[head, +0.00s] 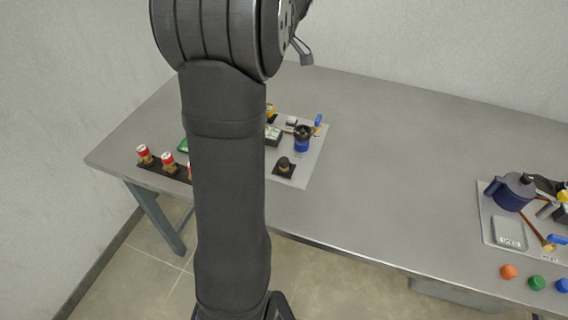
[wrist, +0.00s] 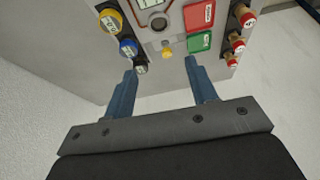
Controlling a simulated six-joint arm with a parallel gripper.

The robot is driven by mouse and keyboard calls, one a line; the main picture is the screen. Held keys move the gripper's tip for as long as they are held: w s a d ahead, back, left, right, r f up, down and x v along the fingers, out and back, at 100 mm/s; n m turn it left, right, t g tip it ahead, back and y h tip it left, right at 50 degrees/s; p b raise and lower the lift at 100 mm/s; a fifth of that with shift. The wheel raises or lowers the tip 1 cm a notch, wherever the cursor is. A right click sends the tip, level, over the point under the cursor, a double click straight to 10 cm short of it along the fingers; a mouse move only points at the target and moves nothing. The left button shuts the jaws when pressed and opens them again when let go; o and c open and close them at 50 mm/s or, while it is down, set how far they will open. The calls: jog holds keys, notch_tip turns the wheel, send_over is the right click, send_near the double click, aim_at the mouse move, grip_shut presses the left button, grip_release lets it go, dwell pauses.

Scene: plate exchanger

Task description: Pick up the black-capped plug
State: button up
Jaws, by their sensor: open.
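In the wrist view the black-capped plug (wrist: 140,67), with a pale label on its cap, is the lowest of a column of plugs at the upper left. My gripper (wrist: 161,67) is open, with its two blue fingers apart and nothing held between them. The tip of the left finger appears close beside the black cap; I cannot tell whether they touch or how far above it the finger is. In the head view my arm hides the gripper and part of the panel around it.
A blue-capped plug (wrist: 128,47) and a yellow-capped plug (wrist: 111,20) stand above the black one. A small yellow knob (wrist: 167,51) lies beyond the finger gap. Red-capped plugs (wrist: 237,45) line the right. The table (head: 390,150) has clear space in the middle.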

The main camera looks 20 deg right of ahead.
jog(key=s+f+m+g+h, duration=0.2)
jog(key=s+m+g+h, duration=0.1)
jog(key=s+m, duration=0.8)
jog(key=n, duration=0.2)
send_over(284, 159)
jog(key=f, duration=1.2)
jog(key=shift+a, duration=0.25)
jog(key=shift+d+f, duration=0.2)
jog(key=shift+f, duration=2.4)
jog(key=c, duration=1.1)
jog(key=shift+r, duration=0.1)
